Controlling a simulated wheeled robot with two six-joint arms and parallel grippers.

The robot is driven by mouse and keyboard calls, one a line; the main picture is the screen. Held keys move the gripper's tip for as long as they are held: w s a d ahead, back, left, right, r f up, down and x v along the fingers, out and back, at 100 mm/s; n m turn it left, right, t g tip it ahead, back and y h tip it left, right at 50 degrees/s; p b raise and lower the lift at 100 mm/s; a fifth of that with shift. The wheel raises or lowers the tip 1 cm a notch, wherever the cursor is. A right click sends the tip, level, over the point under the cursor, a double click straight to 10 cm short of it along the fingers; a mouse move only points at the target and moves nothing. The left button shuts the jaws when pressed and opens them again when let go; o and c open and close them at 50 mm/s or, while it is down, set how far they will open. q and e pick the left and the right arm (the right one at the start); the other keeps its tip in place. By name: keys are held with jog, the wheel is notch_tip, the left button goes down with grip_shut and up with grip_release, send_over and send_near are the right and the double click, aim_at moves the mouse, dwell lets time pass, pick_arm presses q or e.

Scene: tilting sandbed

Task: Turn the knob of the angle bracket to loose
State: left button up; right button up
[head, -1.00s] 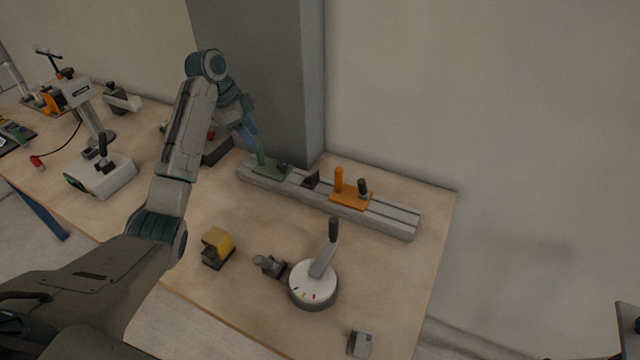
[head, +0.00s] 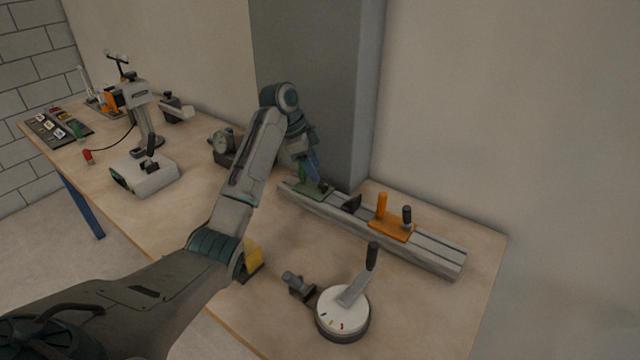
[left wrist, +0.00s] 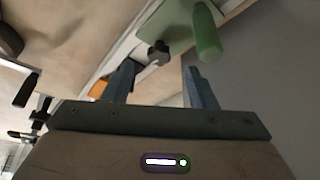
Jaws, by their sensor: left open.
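A green carriage (head: 308,194) sits near the left end of the grey slotted rail (head: 435,257). In the left wrist view it shows as a green plate (left wrist: 178,22) with a green post (left wrist: 207,38) and a dark knob (left wrist: 158,50). My left gripper (head: 317,180) is above this carriage, pointing down. In the left wrist view its fingers (left wrist: 160,86) are apart with nothing between their tips; the knob appears beyond the gap. My right gripper is out of view.
An orange carriage (head: 391,229) with an orange post and black knob is farther right on the rail. A white dial with a lever (head: 342,310) and a yellow block (head: 253,259) stand in front. A grey pillar (head: 315,90) rises behind the rail.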

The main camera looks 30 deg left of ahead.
aim_at(323, 183)
pick_arm(q)
jog(key=shift+x, duration=2.3)
jog(key=c, duration=1)
